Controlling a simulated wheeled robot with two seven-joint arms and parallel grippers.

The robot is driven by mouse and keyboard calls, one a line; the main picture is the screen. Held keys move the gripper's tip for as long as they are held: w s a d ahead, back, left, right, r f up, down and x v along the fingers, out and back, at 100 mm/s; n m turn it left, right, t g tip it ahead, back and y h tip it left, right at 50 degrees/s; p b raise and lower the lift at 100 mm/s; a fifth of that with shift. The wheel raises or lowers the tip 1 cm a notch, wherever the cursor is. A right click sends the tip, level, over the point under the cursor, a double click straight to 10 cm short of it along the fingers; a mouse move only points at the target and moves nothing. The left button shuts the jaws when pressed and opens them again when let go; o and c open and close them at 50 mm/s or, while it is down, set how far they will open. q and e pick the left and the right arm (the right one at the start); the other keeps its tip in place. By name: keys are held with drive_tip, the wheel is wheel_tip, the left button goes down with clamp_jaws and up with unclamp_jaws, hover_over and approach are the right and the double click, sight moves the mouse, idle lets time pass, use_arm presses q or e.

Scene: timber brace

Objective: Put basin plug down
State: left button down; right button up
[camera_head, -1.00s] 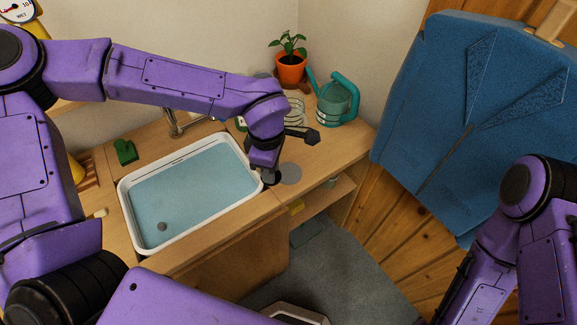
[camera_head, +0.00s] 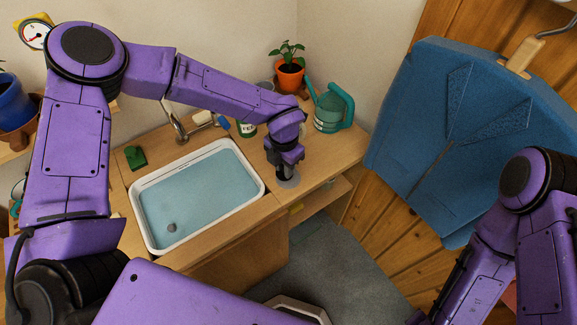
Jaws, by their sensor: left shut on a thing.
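My left gripper (camera_head: 285,174) points down at the counter just right of the basin. It is shut on a small dark thing, which I take for the basin plug; the fingers hide most of it. A flat grey disc (camera_head: 291,183) lies on the counter directly under the fingertips. I cannot tell whether the held thing touches it. The white-rimmed basin (camera_head: 256,166) holds blue water, and a small dark round spot (camera_head: 171,228), perhaps the drain, shows at its near left. My right arm is at the right edge; its gripper is out of view.
A teal watering can (camera_head: 329,112) and a potted plant (camera_head: 290,76) stand behind the gripper. A tap (camera_head: 180,128) is behind the basin, with a green sponge-like block (camera_head: 136,158) to its left. A blue jacket (camera_head: 455,140) hangs at right. The counter right of the gripper is clear.

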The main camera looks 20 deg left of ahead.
use_arm(q)
drive_tip(key=w+f, duration=0.1)
drive_tip(key=f, duration=0.1)
drive_tip(key=w+f+p, duration=0.1)
drive_tip(key=w+f, duration=0.1)
drive_tip(key=shift+w+f, duration=0.3)
drive_tip(key=shift+f, duration=0.05)
wheel_tip(320, 180, down, 3)
drive_tip(key=shift+r+p, duration=0.2)
drive_tip(key=shift+p, duration=0.1)
drive_tip(key=shift+f, duration=0.3)
drive_tip(key=c, duration=0.9)
unclamp_jaws()
drive_tip(key=shift+r, duration=0.45)
wheel_tip(320, 180, up, 12)
drive_tip(key=b, duration=0.2)
drive_tip(key=shift+f+b, duration=0.2)
drive_tip(key=shift+b, duration=0.1)
drive_tip(key=shift+s, duration=0.1)
